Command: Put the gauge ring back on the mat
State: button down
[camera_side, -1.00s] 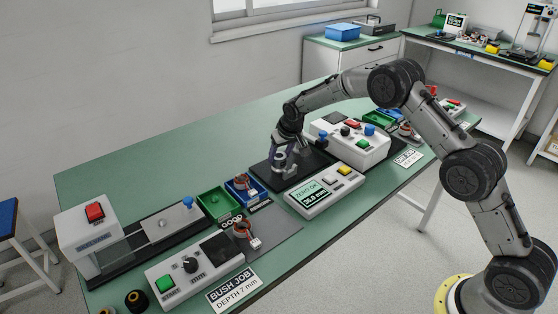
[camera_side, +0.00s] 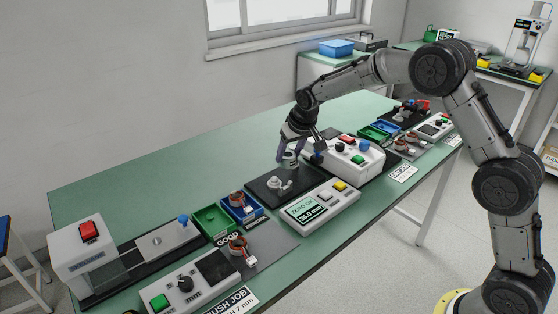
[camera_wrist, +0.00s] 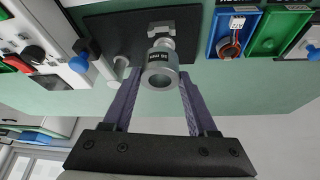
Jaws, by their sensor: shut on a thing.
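The ring is held above a black mat (camera_side: 262,191). A silver fixture (camera_side: 276,183) stands on this mat, below and left of the ring. In the wrist view the fixture (camera_wrist: 160,30) shows just beyond the ring.
A display box (camera_side: 318,209) reading 35.0 mm stands in front of the mat. A white control box (camera_side: 345,157) is close on the right. Green (camera_side: 212,222) and blue (camera_side: 240,211) trays are on the left. The green bench behind the mat is clear.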

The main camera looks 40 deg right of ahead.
jog(key=s+a+n+y, duration=0.15)
jog(key=s+a, duration=0.35)
jog(key=s, duration=0.6)
jog(key=s+a+n+y, duration=0.1)
jog(key=s+a+n, duration=0.3)
jog(key=s, duration=0.7)
jog(key=shift+m+h, duration=0.25)
jog(key=shift+m, duration=0.3)
jog(key=w+a+f, duration=0.1)
jog(key=w+f, duration=0.2)
jog(key=w, duration=0.1)
jog(key=w+a+f, duration=0.2)
jog(key=w+f, duration=0.1)
jog(key=w, duration=0.2)
jog(key=w+a+f, duration=0.1)
jog(key=w+f, duration=0.1)
jog(key=w, duration=0.2)
jog(key=shift+w+a+f, duration=0.15)
jog(key=shift+a+f, duration=0.05)
jog(key=shift+f, duration=0.2)
jog(key=shift+w+f, duration=0.15)
jog(key=shift+f, duration=1.5)
jog(key=shift+f, duration=0.2)
jog(key=shift+c, duration=1)
grip_release()
